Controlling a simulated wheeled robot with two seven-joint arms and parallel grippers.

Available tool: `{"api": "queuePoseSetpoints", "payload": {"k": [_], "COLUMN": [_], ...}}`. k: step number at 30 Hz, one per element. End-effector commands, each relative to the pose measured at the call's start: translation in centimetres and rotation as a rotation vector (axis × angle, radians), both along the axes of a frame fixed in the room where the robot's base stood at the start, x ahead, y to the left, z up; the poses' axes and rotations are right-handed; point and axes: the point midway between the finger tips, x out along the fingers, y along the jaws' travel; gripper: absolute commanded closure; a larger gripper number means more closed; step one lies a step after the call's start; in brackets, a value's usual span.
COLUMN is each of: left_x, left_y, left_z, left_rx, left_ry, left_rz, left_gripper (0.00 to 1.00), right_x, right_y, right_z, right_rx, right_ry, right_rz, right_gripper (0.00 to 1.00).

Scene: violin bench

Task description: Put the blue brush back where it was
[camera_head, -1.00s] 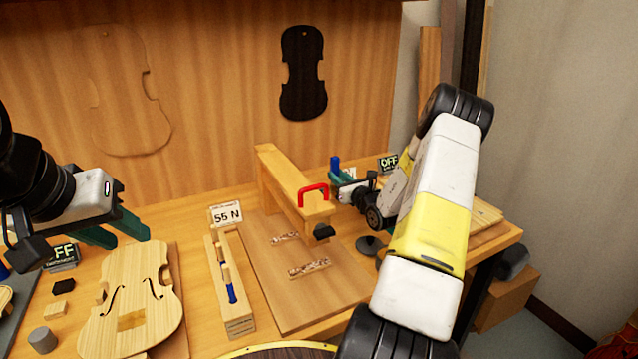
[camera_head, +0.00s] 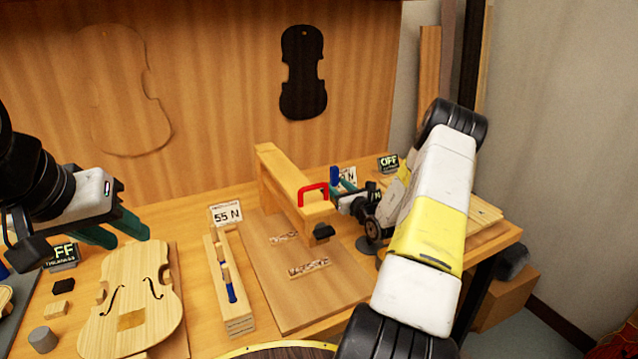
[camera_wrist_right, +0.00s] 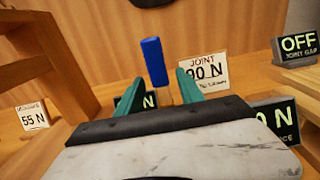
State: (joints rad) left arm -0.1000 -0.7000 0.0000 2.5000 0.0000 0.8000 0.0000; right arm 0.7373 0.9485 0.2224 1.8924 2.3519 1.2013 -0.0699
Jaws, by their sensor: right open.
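The blue brush (camera_wrist_right: 154,62) stands nearly upright, slightly tilted, in the right wrist view. Its blue handle is up and a tan lower part shows between my right gripper's green fingers (camera_wrist_right: 161,92); its bottom end is hidden. In the head view the brush (camera_head: 335,176) shows behind the wooden frame, beside my right gripper (camera_head: 344,190). The right fingers are apart, with visible space beside the brush. My left gripper (camera_head: 118,231) is open and empty above the bench at the left, near the violin plate.
A wooden frame with a red handle (camera_head: 313,187) stands just left of my right gripper. A "55 N" card (camera_head: 226,214), a wooden rack with blue parts (camera_head: 230,290) and a violin plate (camera_head: 130,305) lie further left. An "OFF" display (camera_wrist_right: 298,46) stands right.

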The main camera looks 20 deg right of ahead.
Motion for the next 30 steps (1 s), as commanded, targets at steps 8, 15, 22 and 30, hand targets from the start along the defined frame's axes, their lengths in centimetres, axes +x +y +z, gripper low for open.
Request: {"api": "queuePoseSetpoints", "payload": {"k": [8,15,22,30], "left_x": [0.0,0.0,0.0,0.0], "left_y": [0.0,0.0,0.0,0.0], "left_z": [0.0,0.0,0.0,0.0], "left_rx": [0.0,0.0,0.0,0.0], "left_ry": [0.0,0.0,0.0,0.0], "left_rz": [0.0,0.0,0.0,0.0], "left_gripper": [0.64,0.64,0.64,0.64], "right_x": [-3.3,-8.4,-11.4,-11.9], "right_y": [-0.5,-1.2,-1.6,-1.7], "right_z": [0.2,0.2,0.2,0.2], "right_rx": [0.002,0.002,0.0,0.0], "right_ry": [0.003,0.002,0.001,-0.001], "right_rz": [-0.002,-0.002,-0.001,0.0], "right_gripper": [0.55,0.55,0.55,0.55]}}
